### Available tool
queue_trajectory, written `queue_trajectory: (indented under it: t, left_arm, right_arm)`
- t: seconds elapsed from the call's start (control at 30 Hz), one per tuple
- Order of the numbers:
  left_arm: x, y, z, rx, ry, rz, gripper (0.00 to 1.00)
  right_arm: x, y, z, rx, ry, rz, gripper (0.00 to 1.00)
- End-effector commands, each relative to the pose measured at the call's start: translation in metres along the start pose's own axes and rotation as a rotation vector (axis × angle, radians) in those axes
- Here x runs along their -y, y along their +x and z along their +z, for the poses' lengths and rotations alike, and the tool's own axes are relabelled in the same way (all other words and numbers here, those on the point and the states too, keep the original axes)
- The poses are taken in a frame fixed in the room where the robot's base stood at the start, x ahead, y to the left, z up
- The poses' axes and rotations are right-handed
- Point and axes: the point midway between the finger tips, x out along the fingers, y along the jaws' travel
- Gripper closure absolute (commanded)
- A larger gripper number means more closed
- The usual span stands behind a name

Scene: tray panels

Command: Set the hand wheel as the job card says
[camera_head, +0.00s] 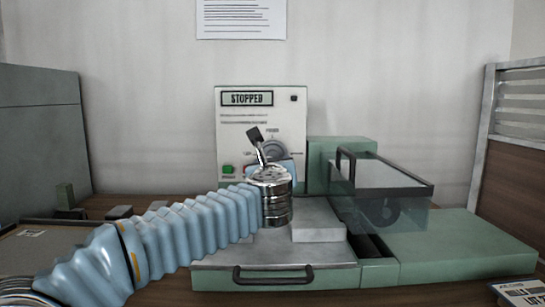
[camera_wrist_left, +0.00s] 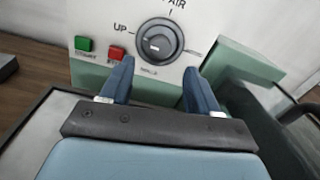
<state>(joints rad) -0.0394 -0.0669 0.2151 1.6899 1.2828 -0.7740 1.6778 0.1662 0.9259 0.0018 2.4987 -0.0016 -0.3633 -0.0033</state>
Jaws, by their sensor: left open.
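The machine's front panel (camera_head: 240,135) has a display reading STOPPED and a round grey dial (camera_head: 272,149), partly hidden by my left wrist. In the left wrist view the dial (camera_wrist_left: 156,43) shows a knob, with UP at its left and partly cut-off or tiny lettering around it. My left gripper (camera_wrist_left: 157,67) is open and empty, its blue fingertips apart, below and either side of the dial in the picture. I cannot tell which part is the hand wheel; a round, wheel-like shape (camera_head: 378,212) shows dimly behind the clear guard.
Green (camera_wrist_left: 83,43) and red (camera_wrist_left: 117,53) buttons sit left of the dial. The clear guard (camera_head: 385,178) with a dark frame stands right of the panel. A drawer handle (camera_head: 272,280) juts out in front. A text sheet (camera_head: 241,18) hangs on the wall, too small to read.

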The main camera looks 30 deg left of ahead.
Motion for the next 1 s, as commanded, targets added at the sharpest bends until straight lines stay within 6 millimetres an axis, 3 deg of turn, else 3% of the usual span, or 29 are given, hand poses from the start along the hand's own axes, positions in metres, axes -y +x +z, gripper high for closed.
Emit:
queue_trajectory:
  t: [0.1, 0.3, 0.7, 0.77, 1.0]
  left_arm:
    - [0.0, 0.028, 0.001, -0.002, 0.002, 0.002, 0.39]
    - [0.0, 0.058, 0.001, -0.001, 0.001, 0.001, 0.39]
    - [0.0, 0.068, 0.0, 0.0, 0.001, 0.0, 0.39]
    - [0.0, 0.068, 0.0, 0.0, 0.001, 0.0, 0.45]
    - [0.0, 0.068, 0.0, 0.0, 0.002, 0.0, 0.82]
  right_arm:
    - [0.004, -0.006, 0.001, 0.003, -0.002, -0.002, 0.57]
    - [0.007, -0.01, 0.002, 0.006, -0.005, -0.005, 0.57]
    - [0.008, -0.011, 0.002, 0.007, -0.006, -0.006, 0.57]
    - [0.008, -0.011, 0.002, 0.007, -0.006, -0.006, 0.57]
    - [0.008, -0.011, 0.002, 0.007, -0.006, -0.006, 0.57]
